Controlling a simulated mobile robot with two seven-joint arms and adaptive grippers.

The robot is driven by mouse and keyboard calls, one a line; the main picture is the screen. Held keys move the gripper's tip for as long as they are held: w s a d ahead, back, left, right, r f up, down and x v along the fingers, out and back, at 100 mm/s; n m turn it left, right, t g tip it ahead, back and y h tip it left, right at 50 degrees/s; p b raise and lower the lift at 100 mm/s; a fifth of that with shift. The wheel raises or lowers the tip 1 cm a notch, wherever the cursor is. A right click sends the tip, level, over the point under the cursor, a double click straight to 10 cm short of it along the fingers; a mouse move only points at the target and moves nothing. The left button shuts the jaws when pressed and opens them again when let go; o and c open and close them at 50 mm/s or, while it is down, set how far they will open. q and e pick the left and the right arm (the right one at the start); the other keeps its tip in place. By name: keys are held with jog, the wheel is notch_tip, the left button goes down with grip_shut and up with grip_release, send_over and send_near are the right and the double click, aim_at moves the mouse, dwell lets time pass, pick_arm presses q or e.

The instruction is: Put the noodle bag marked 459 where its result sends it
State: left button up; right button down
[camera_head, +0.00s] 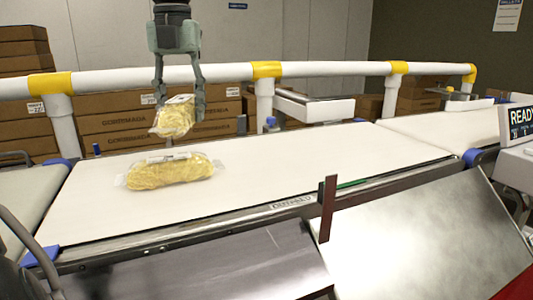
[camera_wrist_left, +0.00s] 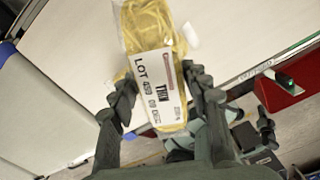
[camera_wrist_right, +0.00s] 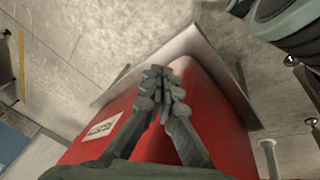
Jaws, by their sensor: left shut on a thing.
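My left gripper (camera_head: 180,112) is shut on a clear bag of yellow noodles (camera_head: 174,117) and holds it above the white belt (camera_head: 270,165). In the left wrist view the held noodle bag (camera_wrist_left: 150,35) hangs between the fingers of my left gripper (camera_wrist_left: 160,95). Its white label (camera_wrist_left: 157,87) reads LOT 459. A second noodle bag (camera_head: 170,171) lies flat on the belt, below and apart from the held one; its marking is unreadable. My right gripper (camera_wrist_right: 160,90) has its fingertips together with nothing between them, over a red bin-like thing (camera_wrist_right: 215,115).
A small display (camera_head: 521,118) at the right reads READY. Sloping metal plates (camera_head: 430,225) lie along the belt's front, with a dark red upright plate (camera_head: 327,208) between them. A white and yellow rail (camera_head: 200,75) runs behind the belt, with stacked cartons (camera_head: 110,125) beyond.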

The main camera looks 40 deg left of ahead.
pick_arm(q)
send_over(243, 169)
notch_tip(243, 169, down, 7)
jog(key=shift+r, duration=0.15)
jog(key=shift+f, duration=2)
jog(key=shift+f, duration=0.2)
jog(key=o, duration=1.5)
jog(key=shift+r, duration=0.2)
notch_tip(243, 169, up, 8)
jog(key=shift+f+p, duration=0.25)
jog(key=shift+p, duration=0.05)
